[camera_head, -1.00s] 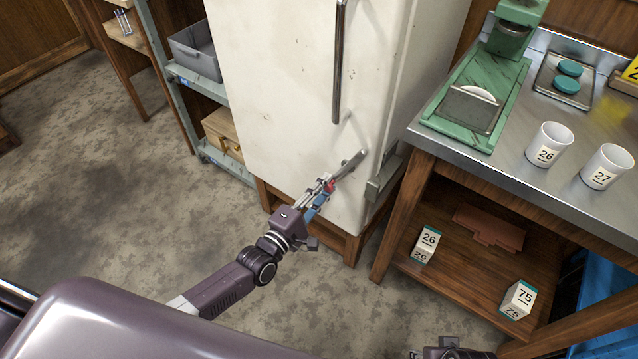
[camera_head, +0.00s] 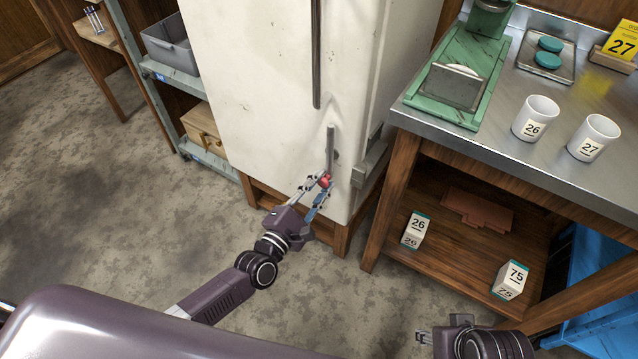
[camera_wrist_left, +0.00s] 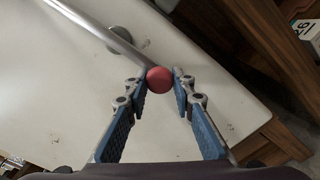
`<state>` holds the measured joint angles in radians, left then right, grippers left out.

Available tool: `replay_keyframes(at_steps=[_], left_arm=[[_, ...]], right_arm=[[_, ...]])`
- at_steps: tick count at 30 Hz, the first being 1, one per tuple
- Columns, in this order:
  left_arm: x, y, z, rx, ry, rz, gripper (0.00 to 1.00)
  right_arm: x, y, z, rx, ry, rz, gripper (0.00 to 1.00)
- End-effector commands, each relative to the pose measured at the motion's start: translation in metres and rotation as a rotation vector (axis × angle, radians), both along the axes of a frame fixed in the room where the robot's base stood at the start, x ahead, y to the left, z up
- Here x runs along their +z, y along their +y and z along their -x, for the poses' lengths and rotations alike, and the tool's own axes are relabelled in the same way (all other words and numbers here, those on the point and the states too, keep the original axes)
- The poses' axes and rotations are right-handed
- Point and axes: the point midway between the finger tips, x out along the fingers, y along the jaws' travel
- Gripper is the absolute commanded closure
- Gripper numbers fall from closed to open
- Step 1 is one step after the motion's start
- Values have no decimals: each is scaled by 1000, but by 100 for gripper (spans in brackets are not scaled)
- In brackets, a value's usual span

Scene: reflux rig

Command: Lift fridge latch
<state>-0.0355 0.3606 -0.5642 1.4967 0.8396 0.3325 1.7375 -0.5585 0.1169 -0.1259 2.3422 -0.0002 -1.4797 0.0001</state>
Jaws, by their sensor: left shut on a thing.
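The white fridge (camera_head: 262,90) stands upright in the middle of the head view. Its latch (camera_head: 331,145) is a metal lever low on the door, now near vertical in the picture, with a red ball (camera_head: 325,181) at its lower end. My left gripper (camera_head: 322,184) is shut on the red ball. In the left wrist view the fingertips of the left gripper (camera_wrist_left: 158,86) sit on either side of the red ball (camera_wrist_left: 159,80), and the lever (camera_wrist_left: 105,35) runs up and left. My right gripper (camera_head: 424,338) shows only partly at the bottom edge; its jaws are unclear.
A long vertical handle (camera_head: 316,55) is above the latch. A steel-topped table (camera_head: 480,133) stands right of the fridge, with cups (camera_head: 537,117) and a green stand (camera_head: 455,85). Shelves (camera_head: 160,70) stand left. The floor (camera_head: 130,180) in front is clear.

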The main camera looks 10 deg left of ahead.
Motion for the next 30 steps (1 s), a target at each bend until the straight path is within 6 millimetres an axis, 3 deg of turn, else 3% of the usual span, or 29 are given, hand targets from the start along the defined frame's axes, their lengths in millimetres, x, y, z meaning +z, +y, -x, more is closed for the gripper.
replay_keyframes(at_steps=[1,8,9,14,30], left_arm=[[8,-9,-1,-10,-9,13,100],[8,-9,-1,-11,-10,13,100],[8,-9,-1,-11,-10,13,75],[8,-8,-1,-10,-11,12,59],[4,-3,4,-6,-5,6,59]], right_arm=[[0,0,0,0,0,0,60],[1,0,0,0,0,1,60],[1,0,0,0,0,1,60],[1,0,0,0,0,1,60],[-1,0,1,1,3,0,60]])
